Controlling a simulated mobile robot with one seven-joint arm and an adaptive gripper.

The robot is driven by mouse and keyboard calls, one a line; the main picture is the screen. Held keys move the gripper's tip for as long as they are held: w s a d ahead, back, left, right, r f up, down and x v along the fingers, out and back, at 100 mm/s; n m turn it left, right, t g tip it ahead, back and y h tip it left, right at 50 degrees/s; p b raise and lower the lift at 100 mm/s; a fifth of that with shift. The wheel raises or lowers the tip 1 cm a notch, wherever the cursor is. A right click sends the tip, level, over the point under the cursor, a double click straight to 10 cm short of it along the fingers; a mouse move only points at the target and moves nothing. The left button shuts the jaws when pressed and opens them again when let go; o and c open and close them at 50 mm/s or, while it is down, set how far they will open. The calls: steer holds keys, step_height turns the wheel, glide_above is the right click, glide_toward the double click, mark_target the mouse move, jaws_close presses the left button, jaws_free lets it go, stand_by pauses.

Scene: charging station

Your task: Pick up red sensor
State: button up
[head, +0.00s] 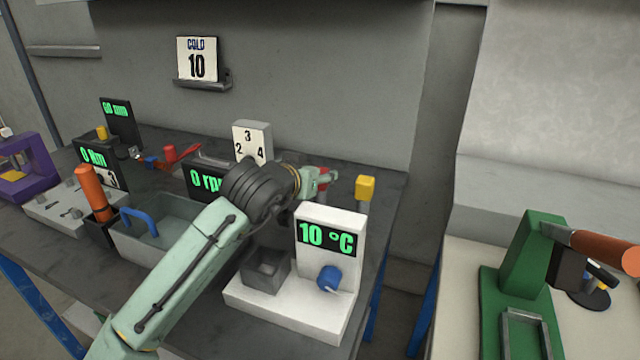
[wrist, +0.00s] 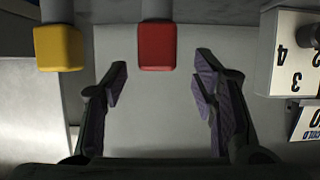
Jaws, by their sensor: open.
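The red sensor (wrist: 157,46) is a red block at the top middle of the wrist view, on a grey stem. My gripper (wrist: 160,82) is open and empty. Its two fingers stand to either side of the sensor's line, with the red block just beyond the fingertips and centred between them. In the head view, a small part of the red sensor (head: 325,173) shows at the end of my arm, mostly hidden by my gripper. A yellow sensor (head: 365,188) stands to its right; it also shows at the left of the wrist view (wrist: 58,48).
A white temperature unit (head: 330,233) with a blue knob stands in front of the sensors. A numbered dial box (head: 252,140) stands left of my gripper. A grey bin (head: 165,238) and an orange-handled tool (head: 91,186) are further left. The wall rises behind.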

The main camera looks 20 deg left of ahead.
steer(key=shift+x, duration=1.55)
steer(key=shift+d, duration=0.1)
steer(key=shift+c, duration=0.3)
steer(key=c, duration=1.2)
